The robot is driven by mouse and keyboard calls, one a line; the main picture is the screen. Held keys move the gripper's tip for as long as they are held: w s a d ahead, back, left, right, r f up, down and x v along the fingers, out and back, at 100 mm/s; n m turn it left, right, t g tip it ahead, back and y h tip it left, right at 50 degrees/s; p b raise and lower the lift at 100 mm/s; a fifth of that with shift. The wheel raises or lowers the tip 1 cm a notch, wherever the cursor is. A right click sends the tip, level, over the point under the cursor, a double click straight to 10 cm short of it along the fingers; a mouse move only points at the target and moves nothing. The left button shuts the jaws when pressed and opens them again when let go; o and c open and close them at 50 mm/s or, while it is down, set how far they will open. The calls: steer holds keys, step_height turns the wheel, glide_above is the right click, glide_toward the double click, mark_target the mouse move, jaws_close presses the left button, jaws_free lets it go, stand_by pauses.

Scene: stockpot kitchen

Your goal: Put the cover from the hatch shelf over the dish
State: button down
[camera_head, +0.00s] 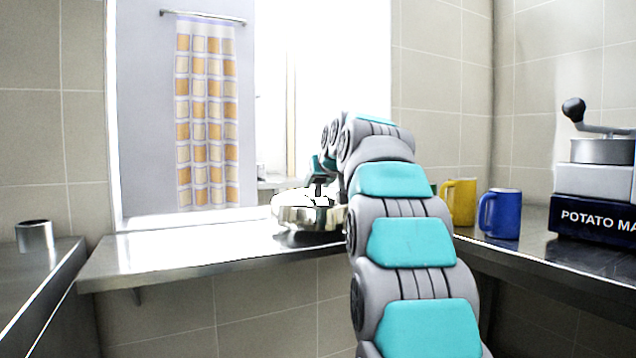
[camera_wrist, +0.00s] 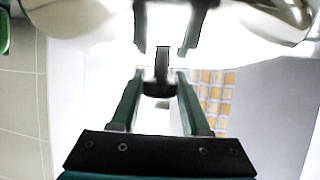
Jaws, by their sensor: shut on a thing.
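The shiny metal cover (camera_head: 300,214) is at the hatch shelf (camera_head: 170,257), partly behind my arm. My gripper (camera_head: 319,187) is above it, shut on its dark knob (camera_wrist: 162,66), which shows between the fingers in the wrist view. The cover's bright, curved metal also fills the top of the wrist view (camera_wrist: 275,18). Glare hides its outline, and I cannot tell whether it rests on the shelf or hangs just above it. I cannot make out a separate dish; my arm hides part of the shelf.
A yellow mug (camera_head: 461,203) and a blue mug (camera_head: 500,214) stand on the right counter, near a potato machine (camera_head: 592,205). A metal cup (camera_head: 35,236) stands on the left counter. A checked curtain (camera_head: 207,115) hangs beyond the hatch. The shelf's left part is clear.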

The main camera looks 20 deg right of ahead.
steer(key=shift+f, duration=0.2)
steer(key=shift+c, duration=1.9)
jaws_free()
steer(key=shift+r, duration=0.3)
steer(key=v, duration=1.1)
steer(key=shift+s+a+r, duration=0.1)
steer(key=shift+s+r, duration=0.05)
steer(key=shift+r, duration=0.15)
steer(key=shift+s+r, duration=0.1)
steer(key=shift+s, duration=0.2)
